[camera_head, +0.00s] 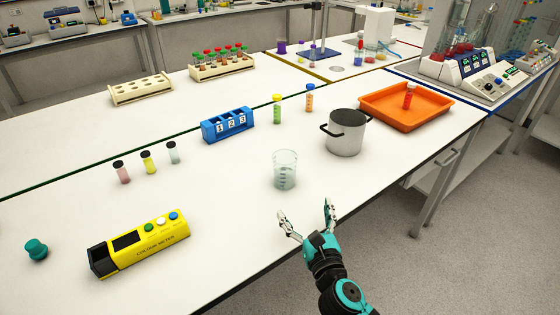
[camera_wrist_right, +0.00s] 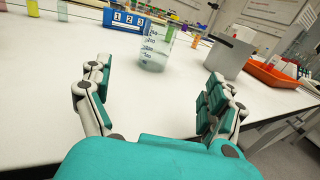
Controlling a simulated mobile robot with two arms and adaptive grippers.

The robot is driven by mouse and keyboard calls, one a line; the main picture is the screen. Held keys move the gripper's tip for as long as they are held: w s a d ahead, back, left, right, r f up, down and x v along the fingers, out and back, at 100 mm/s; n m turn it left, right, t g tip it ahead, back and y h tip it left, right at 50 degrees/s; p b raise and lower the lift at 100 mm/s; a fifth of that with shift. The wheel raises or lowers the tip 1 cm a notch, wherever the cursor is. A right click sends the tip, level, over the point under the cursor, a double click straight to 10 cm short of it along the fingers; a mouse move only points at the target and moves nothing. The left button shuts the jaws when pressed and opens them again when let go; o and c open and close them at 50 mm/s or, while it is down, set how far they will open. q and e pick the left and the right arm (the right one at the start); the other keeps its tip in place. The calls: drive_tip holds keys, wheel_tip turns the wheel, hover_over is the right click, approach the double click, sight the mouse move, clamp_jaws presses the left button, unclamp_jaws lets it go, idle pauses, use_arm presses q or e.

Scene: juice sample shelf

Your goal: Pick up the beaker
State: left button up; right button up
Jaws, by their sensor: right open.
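The beaker (camera_head: 285,170) is clear glass with graduation marks. It stands upright on the white table near its front edge and seems to hold some clear liquid. It also shows in the right wrist view (camera_wrist_right: 156,48), ahead of the fingers. My right gripper (camera_head: 307,219) is open and empty, at the table's front edge, just short of the beaker and apart from it. In the right wrist view its two fingers (camera_wrist_right: 158,98) are spread wide, with the beaker beyond the gap between them. My left gripper is not in view.
A metal pot (camera_head: 346,133) stands right of the beaker, near an orange tray (camera_head: 440,116). A blue numbered rack (camera_head: 228,125) stands behind it, with capped vials nearby. A yellow colour meter (camera_head: 140,243) lies to the left. The table between gripper and beaker is clear.

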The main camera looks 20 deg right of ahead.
drive_tip(key=p, duration=0.1)
approach(288, 177)
drive_tip(key=w, duration=0.2)
drive_tip(key=w+r, duration=0.1)
drive_tip(key=w, duration=0.1)
drive_tip(key=shift+w+d, duration=0.1)
drive_tip(key=shift+d, duration=0.2)
drive_tip(key=w, duration=0.3)
drive_tip(key=shift+f, duration=0.25)
drive_tip(key=shift+w, duration=0.8)
drive_tip(key=w, duration=0.3)
drive_tip(key=shift+w+a+f, duration=0.15)
drive_tip(key=shift+w+f, duration=0.2)
drive_tip(key=shift+w, duration=0.45)
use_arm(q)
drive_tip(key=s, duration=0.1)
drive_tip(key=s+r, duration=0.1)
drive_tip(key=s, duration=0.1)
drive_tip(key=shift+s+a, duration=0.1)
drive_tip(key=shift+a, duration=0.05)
use_arm(e)
drive_tip(key=shift+s, duration=0.1)
drive_tip(key=c, duration=1.4)
